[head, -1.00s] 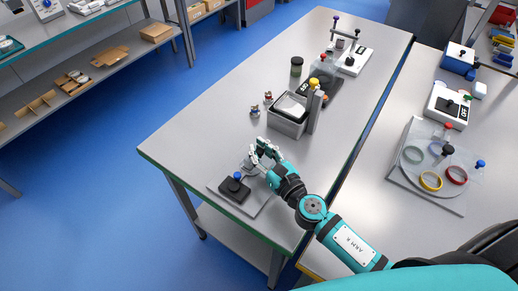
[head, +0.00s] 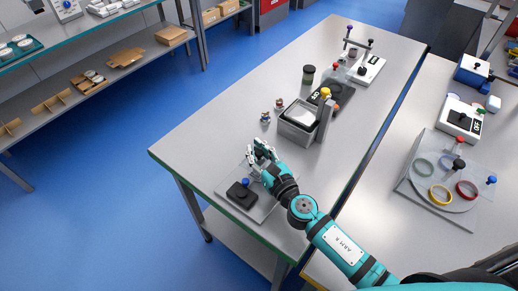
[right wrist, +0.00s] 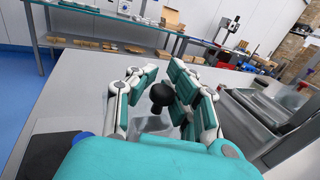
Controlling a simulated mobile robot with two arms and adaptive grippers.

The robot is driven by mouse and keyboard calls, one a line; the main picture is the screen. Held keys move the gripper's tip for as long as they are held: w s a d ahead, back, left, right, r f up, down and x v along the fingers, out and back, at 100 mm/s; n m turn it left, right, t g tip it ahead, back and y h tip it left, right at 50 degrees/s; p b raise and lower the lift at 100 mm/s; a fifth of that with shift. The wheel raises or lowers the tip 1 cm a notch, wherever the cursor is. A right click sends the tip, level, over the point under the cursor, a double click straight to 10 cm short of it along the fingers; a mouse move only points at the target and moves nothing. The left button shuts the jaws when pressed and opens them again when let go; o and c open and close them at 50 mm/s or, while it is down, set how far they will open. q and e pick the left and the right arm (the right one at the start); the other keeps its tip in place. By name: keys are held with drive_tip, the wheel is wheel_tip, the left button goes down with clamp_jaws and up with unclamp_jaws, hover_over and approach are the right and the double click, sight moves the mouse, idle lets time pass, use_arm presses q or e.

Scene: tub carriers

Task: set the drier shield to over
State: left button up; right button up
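My right gripper (head: 262,150) is over the far side of a thin grey plate (head: 262,210) at the near end of the long table. On this plate sits a black block (head: 241,197) with a blue knob (head: 245,182). In the right wrist view the fingers of my right gripper (right wrist: 160,92) stand apart, on both sides of a black ball knob (right wrist: 158,93). A gap shows around the knob. The fingers hide what bears it in the head view, and I cannot tell for sure which part is the drier shield. My left gripper is out of view.
A grey tub (head: 298,126) with a yellow knob beside it stands further along the table. Two small figures and a dark jar (head: 308,74) are near it. The right table (head: 370,215) bears a clear-panelled stand with coloured rings. The table's left part is clear.

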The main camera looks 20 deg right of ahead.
drive_tip(key=o, duration=0.6)
drive_tip(key=shift+s+a, duration=0.1)
drive_tip(key=shift+a, duration=0.1)
drive_tip(key=shift+d, duration=0.1)
drive_tip(key=shift+s+d, duration=0.15)
drive_tip(key=v, duration=1.1)
drive_tip(key=shift+s+r, duration=0.1)
drive_tip(key=shift+s, duration=0.2)
